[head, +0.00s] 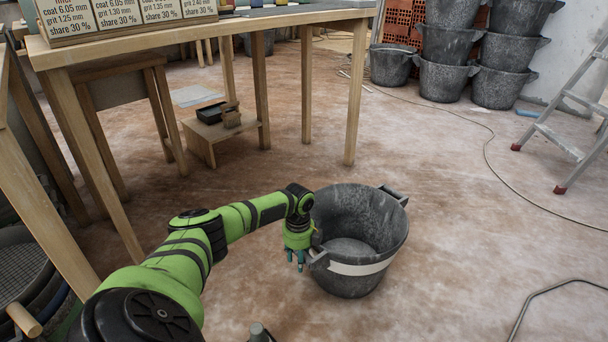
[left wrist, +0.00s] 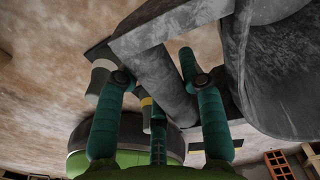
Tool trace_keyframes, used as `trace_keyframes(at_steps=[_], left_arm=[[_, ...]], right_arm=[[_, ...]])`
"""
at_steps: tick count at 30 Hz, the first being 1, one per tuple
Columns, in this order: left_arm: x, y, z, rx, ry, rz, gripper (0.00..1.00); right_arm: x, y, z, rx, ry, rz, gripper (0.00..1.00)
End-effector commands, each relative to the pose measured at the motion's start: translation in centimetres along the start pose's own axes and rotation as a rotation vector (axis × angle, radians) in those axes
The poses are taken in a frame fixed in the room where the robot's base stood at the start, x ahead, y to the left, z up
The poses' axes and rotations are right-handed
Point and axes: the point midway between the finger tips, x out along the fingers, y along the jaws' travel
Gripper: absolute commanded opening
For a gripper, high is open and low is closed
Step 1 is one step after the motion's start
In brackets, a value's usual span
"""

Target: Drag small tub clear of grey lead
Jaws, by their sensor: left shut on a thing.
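The small tub (head: 345,285) is dark grey and mottled, with a pale band around its front. It stands upright on the floor, open at the top, and looks empty. My left gripper (head: 299,260) is at its left side, shut on the tub handle. In the left wrist view the fingers lie on either side of the handle bar (left wrist: 165,88), and the tub wall (left wrist: 285,85) fills the right. A grey lead (head: 548,290) bends across the floor at the lower right, apart from the tub. My right gripper is not seen.
A wooden table (head: 300,22) stands behind, with a low stool (head: 217,137) under it. Stacked buckets (head: 447,82) and a stepladder (head: 560,140) are at the back right. A thin dark cable (head: 487,160) curves over the right floor. Bare floor surrounds the tub's right side.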

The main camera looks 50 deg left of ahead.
Motion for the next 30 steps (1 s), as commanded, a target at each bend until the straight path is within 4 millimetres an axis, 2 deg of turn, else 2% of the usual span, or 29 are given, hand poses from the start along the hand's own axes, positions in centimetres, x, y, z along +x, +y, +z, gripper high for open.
trace_keyframes(at_steps=[10,11,12,23,26,30], left_arm=[[-0.1,0.0,0.4,-0.003,-0.001,0.0,0.0],[-0.1,0.0,0.4,-0.003,-0.001,0.0,0.51],[-0.1,0.0,0.4,-0.003,-0.001,0.0,0.67],[-0.1,0.2,0.3,0.001,0.0,0.006,0.67],[-1.1,0.1,0.3,0.001,0.0,0.003,0.67],[-3.8,0.1,0.4,0.001,-0.002,-0.001,0.67]], right_arm=[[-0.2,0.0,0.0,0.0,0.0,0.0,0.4],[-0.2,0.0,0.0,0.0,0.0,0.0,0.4],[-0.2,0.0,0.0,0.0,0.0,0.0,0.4],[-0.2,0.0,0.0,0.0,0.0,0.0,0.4],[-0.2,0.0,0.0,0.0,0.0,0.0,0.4],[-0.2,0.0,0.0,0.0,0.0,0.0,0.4]])
